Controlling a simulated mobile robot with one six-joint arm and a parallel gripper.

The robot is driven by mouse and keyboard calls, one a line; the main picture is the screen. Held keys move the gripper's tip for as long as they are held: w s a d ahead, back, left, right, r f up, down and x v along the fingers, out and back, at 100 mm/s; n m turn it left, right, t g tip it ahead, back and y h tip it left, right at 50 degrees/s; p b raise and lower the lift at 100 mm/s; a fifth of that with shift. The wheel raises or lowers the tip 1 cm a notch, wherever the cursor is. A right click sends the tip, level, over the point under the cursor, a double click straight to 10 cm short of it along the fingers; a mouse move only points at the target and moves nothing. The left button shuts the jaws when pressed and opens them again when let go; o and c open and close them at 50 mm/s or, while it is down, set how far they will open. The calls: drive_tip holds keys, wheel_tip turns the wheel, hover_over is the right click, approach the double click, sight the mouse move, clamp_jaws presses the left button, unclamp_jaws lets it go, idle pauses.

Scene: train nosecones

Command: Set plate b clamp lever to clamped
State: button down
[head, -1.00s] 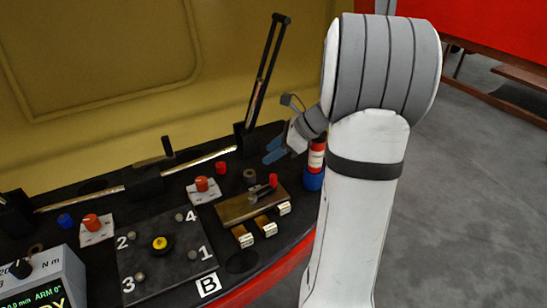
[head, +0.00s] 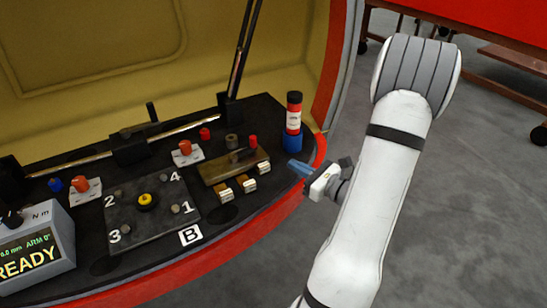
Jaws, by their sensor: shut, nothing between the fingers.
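Plate B (head: 150,222) is a dark square plate with a yellow button at its centre and corners numbered 1 to 4. Its white "B" label (head: 190,235) lies at its lower right. A brass block (head: 222,170) to the right carries a dark bar and a red-tipped post (head: 253,142). I cannot tell which is the clamp lever, nor its setting. My gripper (head: 299,168) has blue fingers, is shut and empty, and hangs at the console's right edge, touching none of these.
A red-and-white bottle in a blue holder (head: 292,141) stands just behind my gripper. A meter reading "READY" (head: 36,255) sits at the left. Grey floor (head: 470,200) is open at right.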

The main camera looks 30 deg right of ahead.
drive_tip(key=shift+h, duration=0.4)
drive_tip(key=b+x, duration=0.2)
drive_tip(key=x, duration=1.1)
drive_tip(key=shift+w, duration=0.2)
drive_tip(key=shift+a, duration=0.1)
